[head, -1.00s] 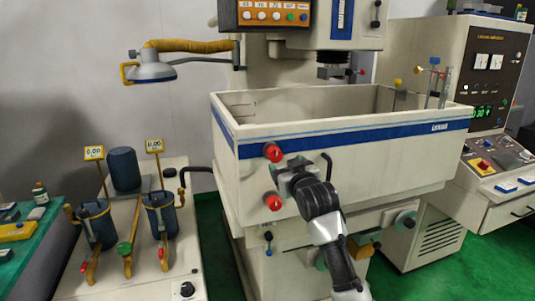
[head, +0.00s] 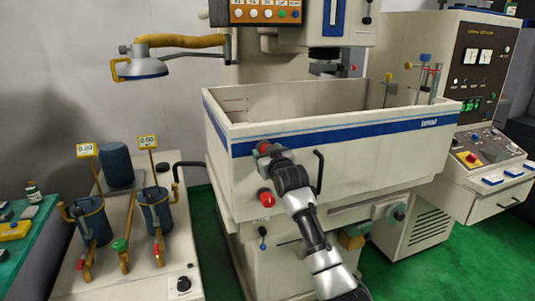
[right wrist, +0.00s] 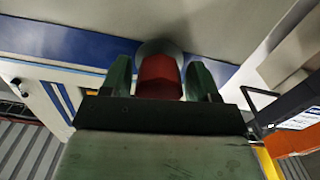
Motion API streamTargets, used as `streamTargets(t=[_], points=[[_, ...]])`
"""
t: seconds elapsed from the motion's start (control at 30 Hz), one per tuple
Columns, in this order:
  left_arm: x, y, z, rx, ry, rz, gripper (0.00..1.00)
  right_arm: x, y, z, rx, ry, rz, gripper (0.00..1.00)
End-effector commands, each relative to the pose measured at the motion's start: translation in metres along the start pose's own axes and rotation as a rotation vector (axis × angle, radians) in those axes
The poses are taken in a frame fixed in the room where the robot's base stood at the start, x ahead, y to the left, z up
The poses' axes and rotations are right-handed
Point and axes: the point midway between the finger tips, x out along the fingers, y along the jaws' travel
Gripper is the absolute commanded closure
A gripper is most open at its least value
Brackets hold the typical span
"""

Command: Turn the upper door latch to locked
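The upper red door latch (head: 264,146) is on the left of the white tank front (head: 370,155), on the blue stripe. My right gripper (head: 268,158) is at this latch and partly covers it. In the right wrist view the red latch (right wrist: 158,77) stands between the two green fingers of my right gripper (right wrist: 160,80). The fingers are spread around it, with a gap showing on the right side. The lower red latch (head: 266,198) is below, free of the gripper. My left gripper is not in view.
A black door handle (head: 319,172) is right of my right arm. A lamp on a yellow hose (head: 143,68) hangs at upper left. A filter unit with gauges (head: 120,250) stands left of the tank. The control cabinet (head: 478,60) is at right.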

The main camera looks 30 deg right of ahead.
Motion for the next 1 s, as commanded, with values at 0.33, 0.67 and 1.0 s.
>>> streamTargets(t=[0.33,0.67,1.0], points=[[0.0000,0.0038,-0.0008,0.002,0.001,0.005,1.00,-0.0002,0.0001,0.0004,-0.001,-0.001,0.000,0.80],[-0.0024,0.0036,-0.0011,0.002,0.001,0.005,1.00,0.0000,0.0008,0.0002,-0.092,-0.002,0.001,0.80],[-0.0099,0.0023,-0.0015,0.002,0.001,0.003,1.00,0.0001,0.0018,-0.0007,-0.371,-0.003,0.001,0.80]])
